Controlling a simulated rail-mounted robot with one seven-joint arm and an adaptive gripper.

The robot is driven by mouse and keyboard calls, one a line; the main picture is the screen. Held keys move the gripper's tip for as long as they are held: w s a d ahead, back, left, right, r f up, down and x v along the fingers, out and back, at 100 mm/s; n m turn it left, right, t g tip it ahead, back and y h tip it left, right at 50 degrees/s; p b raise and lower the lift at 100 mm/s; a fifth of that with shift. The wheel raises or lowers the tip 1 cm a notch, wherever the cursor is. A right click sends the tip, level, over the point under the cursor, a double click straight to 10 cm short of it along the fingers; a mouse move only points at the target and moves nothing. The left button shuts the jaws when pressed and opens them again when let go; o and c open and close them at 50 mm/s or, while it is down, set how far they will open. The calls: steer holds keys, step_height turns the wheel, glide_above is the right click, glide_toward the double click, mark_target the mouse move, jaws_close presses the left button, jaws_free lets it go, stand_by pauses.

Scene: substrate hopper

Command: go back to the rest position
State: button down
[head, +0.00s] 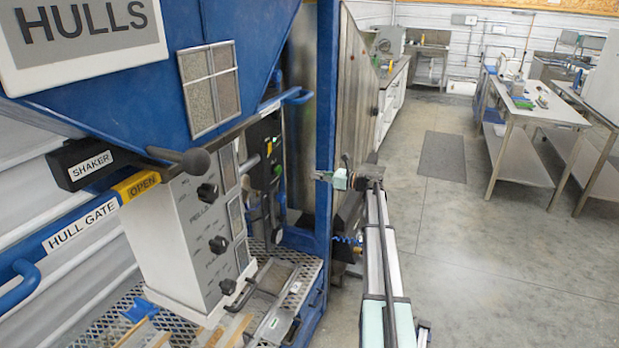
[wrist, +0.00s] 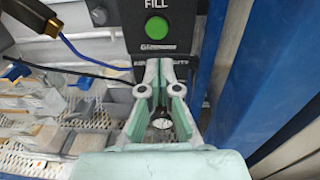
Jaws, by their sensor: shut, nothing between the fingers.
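My gripper (head: 323,176) is in front of the blue upright post in the head view, with its fingers pointing left toward the hopper. In the wrist view my gripper (wrist: 159,68) is shut and empty, its mint-padded fingers pointing up the picture. Just beyond the fingertips is a black panel with a round green button (wrist: 157,28) under the word FILL. I cannot tell the exact gap between the fingertips and the panel.
The blue hulls hopper (head: 110,95), the hull gate bar (head: 85,228) and a grey control box (head: 195,240) with knobs fill the left. The blue post (head: 326,100) stands close by my gripper. Open floor (head: 480,260) and steel tables (head: 530,115) lie to the right.

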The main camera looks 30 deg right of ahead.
stand_by(0.6)
steer(key=s+a+f+n+g+h, duration=0.2)
steer(key=s+a+f+n+g, duration=0.25)
steer(key=s+a+f, duration=0.55)
steer(key=s+a+f+n+g+h, duration=0.3)
steer(key=s+f+n, duration=0.4)
steer(key=f, duration=0.7)
steer(key=s+a+f+n+g+h, duration=0.1)
steer(key=s+a+f+n+g, duration=0.3)
steer(key=s+a+f, duration=0.65)
steer(key=s+a+f+n+g+h, duration=0.1)
steer(key=s+a+f+n+g, duration=0.15)
steer(key=s+f, duration=0.45)
steer(key=s+a+f+n+g+h, duration=0.1)
steer(key=s+a+f+n, duration=0.3)
steer(key=s, duration=0.7)
steer(key=s+a+f+n+g+h, duration=0.1)
steer(key=s+a+n+g+h, duration=0.1)
steer(key=s, duration=1.1)
steer(key=s+a+f+n+g+h, duration=0.2)
steer(key=s+a, duration=0.3)
steer(key=s, duration=0.7)
steer(key=shift+s+a+n+g, duration=0.25)
steer(key=shift+s+n+g, duration=0.2)
steer(key=shift+n, duration=0.35)
